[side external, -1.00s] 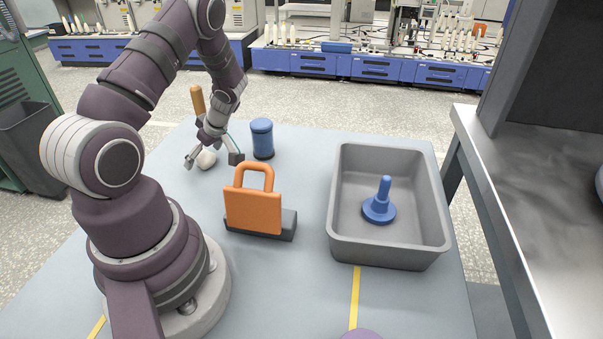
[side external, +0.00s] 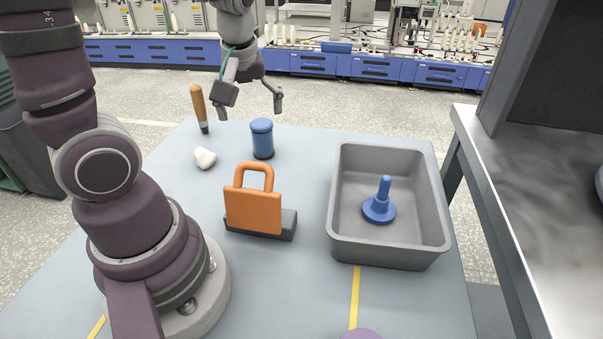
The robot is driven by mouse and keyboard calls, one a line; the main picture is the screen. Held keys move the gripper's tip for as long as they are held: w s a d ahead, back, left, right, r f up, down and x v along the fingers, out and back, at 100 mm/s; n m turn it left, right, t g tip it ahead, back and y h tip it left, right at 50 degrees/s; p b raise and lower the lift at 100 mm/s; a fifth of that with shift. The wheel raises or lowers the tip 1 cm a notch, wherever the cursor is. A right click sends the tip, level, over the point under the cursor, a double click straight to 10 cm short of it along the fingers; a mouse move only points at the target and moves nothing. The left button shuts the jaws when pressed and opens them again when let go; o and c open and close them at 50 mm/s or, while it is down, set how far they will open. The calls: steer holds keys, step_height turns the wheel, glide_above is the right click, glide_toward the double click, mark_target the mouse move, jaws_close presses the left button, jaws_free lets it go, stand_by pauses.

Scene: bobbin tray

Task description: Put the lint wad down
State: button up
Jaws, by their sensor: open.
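The lint wad (side external: 205,159) is a small white lump lying on the table at the back left, left of a blue cylinder. My gripper (side external: 250,112) is open and empty. It is raised above the back of the table, up and to the right of the wad and apart from it, with its fingers pointing down.
A blue cylinder (side external: 262,140) and a brown-handled tool (side external: 200,108) stand upright near the wad. An orange block with a loop handle (side external: 253,211) rests in a dark grey base (side external: 288,226). A grey tray (side external: 342,240) at right holds a blue flanged bobbin (side external: 380,204).

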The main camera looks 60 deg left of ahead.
steer(key=s+d+r+m+t+h, duration=0.1)
steer(key=s+d+r+m+t, duration=0.1)
steer(key=d+m, duration=0.3)
steer(key=s+d+r+m+t+h, duration=0.1)
steer(key=s+d+r+m+h, duration=0.1)
steer(key=d+m, duration=0.4)
steer(key=shift+d+r+m+t+h, duration=0.2)
steer(key=shift+r+m+t+h, duration=0.15)
steer(key=shift+m, duration=0.85)
